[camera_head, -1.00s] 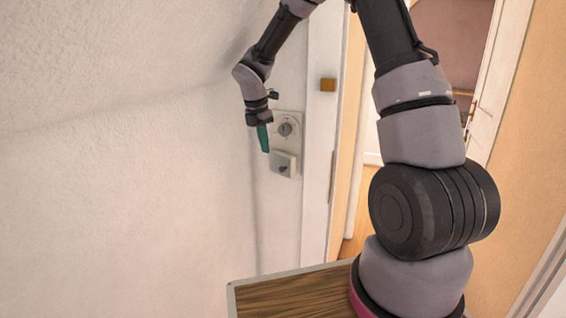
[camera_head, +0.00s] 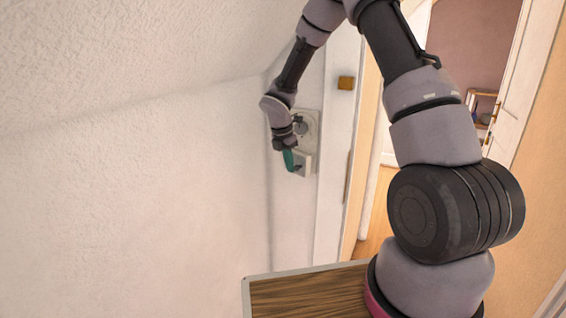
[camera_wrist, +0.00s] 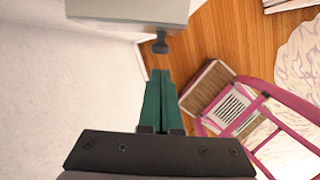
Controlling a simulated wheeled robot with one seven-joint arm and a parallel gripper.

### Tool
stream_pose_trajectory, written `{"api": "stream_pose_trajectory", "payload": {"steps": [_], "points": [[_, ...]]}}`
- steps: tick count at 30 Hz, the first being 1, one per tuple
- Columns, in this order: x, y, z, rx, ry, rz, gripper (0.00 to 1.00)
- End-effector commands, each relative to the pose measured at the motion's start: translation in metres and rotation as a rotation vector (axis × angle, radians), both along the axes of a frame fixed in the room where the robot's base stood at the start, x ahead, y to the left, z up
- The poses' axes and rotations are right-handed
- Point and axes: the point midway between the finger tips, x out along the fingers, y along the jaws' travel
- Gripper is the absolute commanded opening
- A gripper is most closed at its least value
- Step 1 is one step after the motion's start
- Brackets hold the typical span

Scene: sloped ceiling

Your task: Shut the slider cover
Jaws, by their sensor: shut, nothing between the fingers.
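A pale plate (camera_head: 312,122) on the wall carries a round fitting (camera_head: 301,128) in its upper part and a box-like cover (camera_head: 306,164) below it. I take this lower box to be the slider cover. In the wrist view the box (camera_wrist: 130,9) is at the top, with a dark knob (camera_wrist: 160,44) sticking out of it. My gripper (camera_head: 290,168) has green fingers, held together and empty. In the wrist view the fingertips (camera_wrist: 160,74) point towards the knob, with a small gap in the picture. In the head view my wrist partly hides the round fitting, and the fingers overlap the box's left side.
A white door frame (camera_head: 338,140) with a small brass-coloured block (camera_head: 346,83) stands right of the plate. An open doorway with a wooden floor (camera_head: 376,226) lies beyond. The white wall (camera_head: 140,190) at left is bare, under a sloped ceiling.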

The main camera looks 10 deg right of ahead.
Motion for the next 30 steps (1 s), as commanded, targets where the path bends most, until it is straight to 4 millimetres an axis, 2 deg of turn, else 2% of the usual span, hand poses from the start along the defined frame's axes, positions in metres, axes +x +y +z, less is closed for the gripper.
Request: {"api": "stream_pose_trajectory", "payload": {"steps": [6,16,24,30], "points": [[0.007,-0.010,0.000,0.001,0.001,0.001,0.00],[0.007,-0.011,0.000,0.001,0.001,0.009,0.00],[0.010,-0.041,0.000,0.001,0.001,0.252,0.00],[0.014,-0.054,0.000,0.000,0.002,0.273,0.00]]}}
